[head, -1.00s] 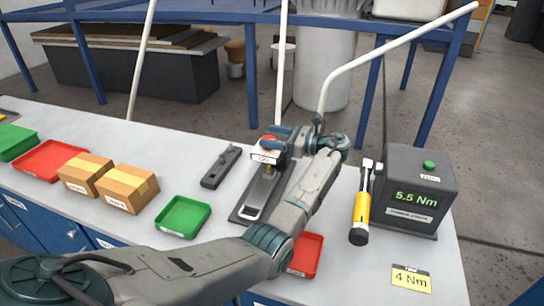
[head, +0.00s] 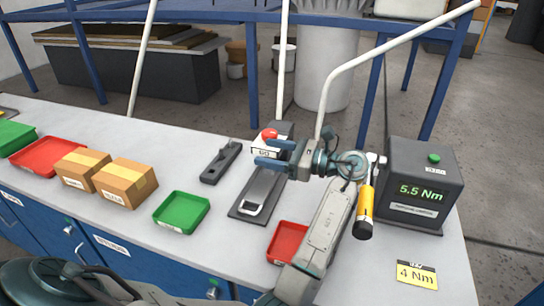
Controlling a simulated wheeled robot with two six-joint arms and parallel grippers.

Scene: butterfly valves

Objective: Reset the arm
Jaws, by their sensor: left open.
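My left arm comes in from the bottom left and reaches up over the right half of the bench. My left gripper (head: 263,153) is open, with its two blue-grey fingers pointing left. It is at a small device with a red knob (head: 270,134) and a white label, on a dark metal fixture (head: 259,194). The fingers partly cover the device; I cannot tell whether they touch it. Nothing shows held between them. My right gripper is not in view.
A yellow-handled tool (head: 366,205) stands beside my wrist, by a grey box reading 5.5 Nm (head: 420,185). A 4 Nm card (head: 416,273) lies in front. A red tray (head: 286,243), green tray (head: 182,212), black tool (head: 221,163) and cardboard boxes (head: 126,183) are on the bench.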

